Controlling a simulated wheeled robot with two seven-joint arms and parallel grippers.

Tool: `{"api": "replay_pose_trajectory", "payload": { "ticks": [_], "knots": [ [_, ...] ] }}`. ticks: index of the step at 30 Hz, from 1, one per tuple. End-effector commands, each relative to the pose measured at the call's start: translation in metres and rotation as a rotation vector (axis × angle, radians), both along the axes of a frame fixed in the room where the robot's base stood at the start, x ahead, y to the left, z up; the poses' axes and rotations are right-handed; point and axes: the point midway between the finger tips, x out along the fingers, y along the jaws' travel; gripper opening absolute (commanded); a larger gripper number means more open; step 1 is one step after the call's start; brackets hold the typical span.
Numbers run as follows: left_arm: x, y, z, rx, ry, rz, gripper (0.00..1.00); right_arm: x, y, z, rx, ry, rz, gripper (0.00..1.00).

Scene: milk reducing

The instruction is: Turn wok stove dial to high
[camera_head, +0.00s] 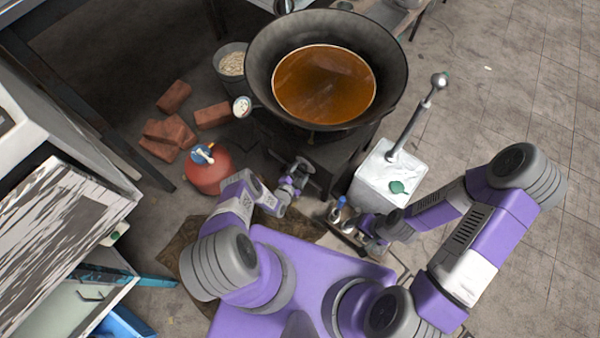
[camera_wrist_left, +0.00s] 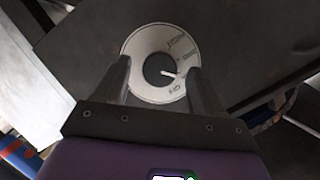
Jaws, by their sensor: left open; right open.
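The wok stove dial (camera_wrist_left: 160,66) shows in the left wrist view as a white ring with printed labels around a dark round knob. Its white pointer points right, towards the labels on the right side; the small lettering is hard to read. My left gripper (camera_wrist_left: 158,72) is open, its two fingers on either side of the knob, over the ring; contact cannot be told. In the head view my left gripper (camera_head: 298,172) is at the front of the dark stove (camera_head: 335,160), under the wok (camera_head: 260,60) of brown liquid. My right gripper (camera_head: 366,232) is to the right, open.
A metal tray (camera_head: 345,240) with small bottles lies by my right gripper. A white box (camera_head: 375,185) with a metal rod stands right of the stove. A red gas tank (camera_head: 208,172), bricks (camera_head: 170,132) and a bucket (camera_head: 231,65) are left. Floor at far right is clear.

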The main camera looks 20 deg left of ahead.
Motion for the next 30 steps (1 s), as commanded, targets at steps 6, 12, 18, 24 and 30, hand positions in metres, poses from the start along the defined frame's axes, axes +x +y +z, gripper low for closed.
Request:
{"api": "replay_pose_trajectory", "payload": {
  "ticks": [6,12,18,24,30],
  "knots": [
    [0.0038,-0.0002,-0.0005,0.0,0.001,0.001,0.69,0.0,0.0001,-0.0013,0.0,0.0,0.0,0.7],
    [0.0036,-0.0003,-0.0005,-0.001,0.002,0.0,0.54,0.0,0.0001,-0.0011,0.0,0.0,0.0,0.7],
    [0.0034,-0.0002,-0.0005,-0.001,0.001,0.001,0.23,0.0,0.0,-0.0012,0.0,0.0,0.0,0.7],
    [0.0034,-0.0001,-0.0005,-0.005,0.003,0.001,0.14,0.0,0.0,-0.0012,0.0,0.0,0.0,0.7],
    [0.0034,0.0002,-0.0005,-0.055,0.021,-0.001,0.14,0.0,0.0,-0.0012,0.0,0.0,0.0,0.7]
  ]
}}
